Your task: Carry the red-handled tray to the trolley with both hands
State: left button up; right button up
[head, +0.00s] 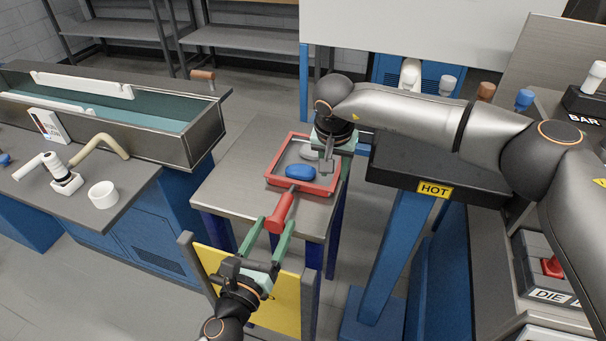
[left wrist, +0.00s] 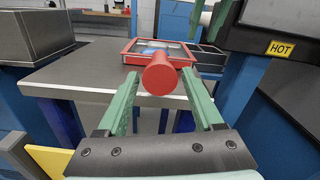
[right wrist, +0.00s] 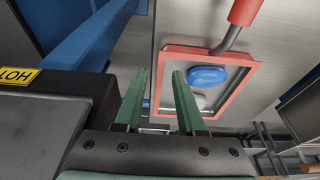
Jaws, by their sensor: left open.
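The tray (head: 270,178) has a red rim and lies on a grey-topped table. A blue oval piece (head: 299,172) and a grey one (head: 309,152) lie in it. Its red handle (head: 280,213) points toward the front. My left gripper (head: 276,221) is open, its green fingers on either side of the handle's end, which also shows in the left wrist view (left wrist: 159,79). My right gripper (head: 328,160) is at the tray's right side in the head view and hides part of the rim. In the right wrist view its fingers (right wrist: 155,80) are apart near the tray's edge (right wrist: 170,78).
A black block marked HOT (head: 433,188) on a blue post stands close right of the table (head: 230,178). A yellow panel (head: 285,300) in a grey frame stands in front; I cannot tell if it is the trolley. A bench with a water trough (head: 200,139) is at left.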

aim_at(283, 207)
pick_arm(q)
jog(key=x, duration=0.6)
jog(key=shift+w, duration=0.15)
pick_arm(e)
jog(key=x, duration=0.6)
jog(key=shift+w+f, duration=0.1)
jog(key=shift+f, duration=0.05)
pick_arm(q)
jog(key=shift+c, duration=0.3)
pick_arm(e)
jog(key=shift+c, duration=0.4)
pick_arm(q)
jog(key=c, duration=0.6)
pick_arm(e)
grip_shut()
pick_arm(q)
grip_shut()
